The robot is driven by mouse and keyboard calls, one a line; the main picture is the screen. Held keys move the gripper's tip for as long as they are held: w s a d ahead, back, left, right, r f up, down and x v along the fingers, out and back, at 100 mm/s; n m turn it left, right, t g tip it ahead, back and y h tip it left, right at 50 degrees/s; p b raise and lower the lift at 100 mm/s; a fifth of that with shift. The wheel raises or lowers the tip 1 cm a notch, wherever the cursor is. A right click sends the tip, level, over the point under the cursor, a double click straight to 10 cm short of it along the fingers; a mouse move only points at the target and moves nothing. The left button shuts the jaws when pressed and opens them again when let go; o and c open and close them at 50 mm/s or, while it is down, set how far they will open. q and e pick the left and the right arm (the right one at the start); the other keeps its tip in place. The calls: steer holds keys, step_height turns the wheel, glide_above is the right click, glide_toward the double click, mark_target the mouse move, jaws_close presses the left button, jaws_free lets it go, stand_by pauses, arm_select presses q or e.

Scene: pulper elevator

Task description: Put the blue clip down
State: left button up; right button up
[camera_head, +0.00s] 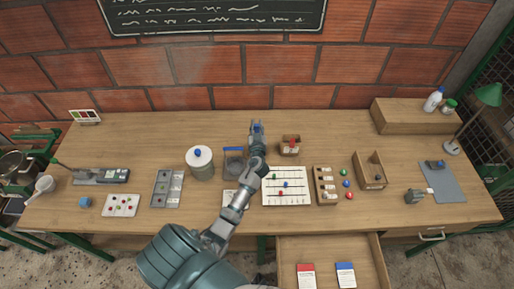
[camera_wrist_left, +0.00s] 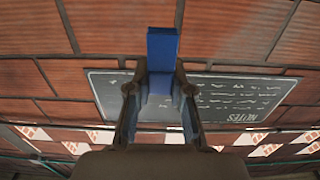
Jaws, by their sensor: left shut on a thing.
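The blue clip (camera_wrist_left: 162,48) is a small blue block between the fingertips of my left gripper (camera_wrist_left: 160,85), in the left wrist view. The fingers touch its sides and are shut on it. In the head view my left gripper (camera_head: 257,127) is above the back middle of the wooden table (camera_head: 330,122), and only a bit of blue shows at its tip. How high the clip is above the table is hard to tell. My right gripper is not in view.
A drawer (camera_head: 330,250) stands open in front.

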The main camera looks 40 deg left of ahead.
arm_select(q)
step_height(320, 180, down, 10)
steer(key=b, duration=0.2)
steer(key=shift+r+b, duration=0.2)
steer(key=shift+b, duration=0.1)
steer(key=shift+f+b, duration=0.25)
steer(key=shift+b, duration=0.15)
steer(key=o, duration=0.7)
steer(key=shift+o, duration=0.2)
